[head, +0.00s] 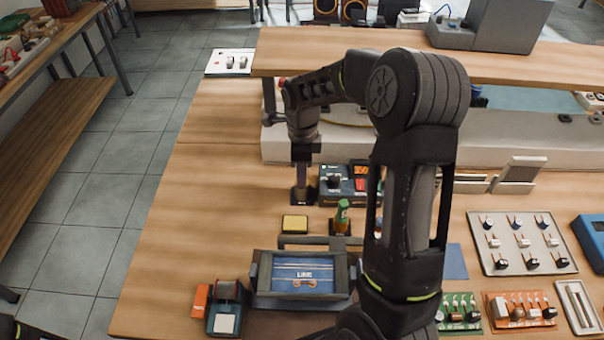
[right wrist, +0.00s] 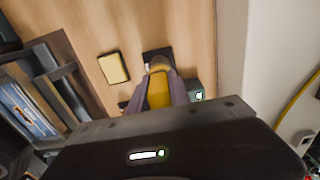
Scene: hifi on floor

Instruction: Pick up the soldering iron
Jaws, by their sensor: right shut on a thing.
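My right gripper (head: 302,184) points down from above at the left part of the bench, over a small black base (head: 300,198). In the right wrist view, its fingers (right wrist: 159,84) are closed around a yellow thing, which appears to be the handle of the soldering iron (right wrist: 158,92). In the head view the fingers hide most of it. Whether its lower end touches the base cannot be told. The soldering station (head: 346,186), a dark box with an orange display, stands just right of the gripper.
A yellow sponge (head: 295,224) lies in front of the gripper. A green-topped item (head: 342,214) stands to the right on a black base. A grey holder with a blue panel (head: 262,294) is nearer. A raised shelf (head: 300,57) crosses behind. Bare wood lies left.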

